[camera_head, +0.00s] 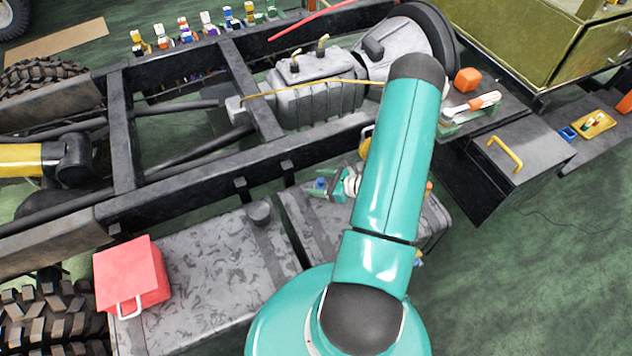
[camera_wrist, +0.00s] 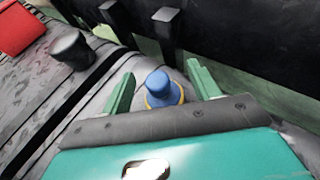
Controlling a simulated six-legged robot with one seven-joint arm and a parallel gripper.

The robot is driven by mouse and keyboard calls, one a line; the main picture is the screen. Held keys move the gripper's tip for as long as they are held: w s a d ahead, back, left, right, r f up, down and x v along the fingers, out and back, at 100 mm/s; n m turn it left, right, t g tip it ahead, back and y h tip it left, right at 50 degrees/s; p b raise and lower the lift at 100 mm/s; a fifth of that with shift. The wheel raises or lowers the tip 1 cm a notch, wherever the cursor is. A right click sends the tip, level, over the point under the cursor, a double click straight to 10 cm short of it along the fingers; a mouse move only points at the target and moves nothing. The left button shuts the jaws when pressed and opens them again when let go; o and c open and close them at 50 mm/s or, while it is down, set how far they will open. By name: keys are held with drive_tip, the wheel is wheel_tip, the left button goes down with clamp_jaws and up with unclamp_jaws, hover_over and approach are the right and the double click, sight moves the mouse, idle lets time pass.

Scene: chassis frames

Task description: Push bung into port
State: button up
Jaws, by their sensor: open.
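A blue bung (camera_wrist: 158,84) stands on a grey tank top in the wrist view, with a yellow ring around its base. The port itself is hidden under the bung, and I cannot tell how deep the bung sits. My gripper (camera_wrist: 162,86) is open, with one green finger on each side of the bung and visible gaps between. In the head view a small patch of the blue bung (camera_head: 320,183) shows at my gripper (camera_head: 329,185), above the right grey tank (camera_head: 296,210).
A black cap (camera_head: 258,212) stands on the left grey tank (camera_head: 225,270), near a red box (camera_head: 132,276). A dark chassis rail (camera_head: 220,168) runs close behind my gripper. A grey box with a yellow handle (camera_head: 505,153) is at the right.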

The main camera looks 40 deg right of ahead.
drive_tip(key=v, duration=1.2)
drive_tip(key=shift+s+d, duration=0.1)
drive_tip(key=shift+s, duration=0.2)
drive_tip(key=shift+w, duration=0.1)
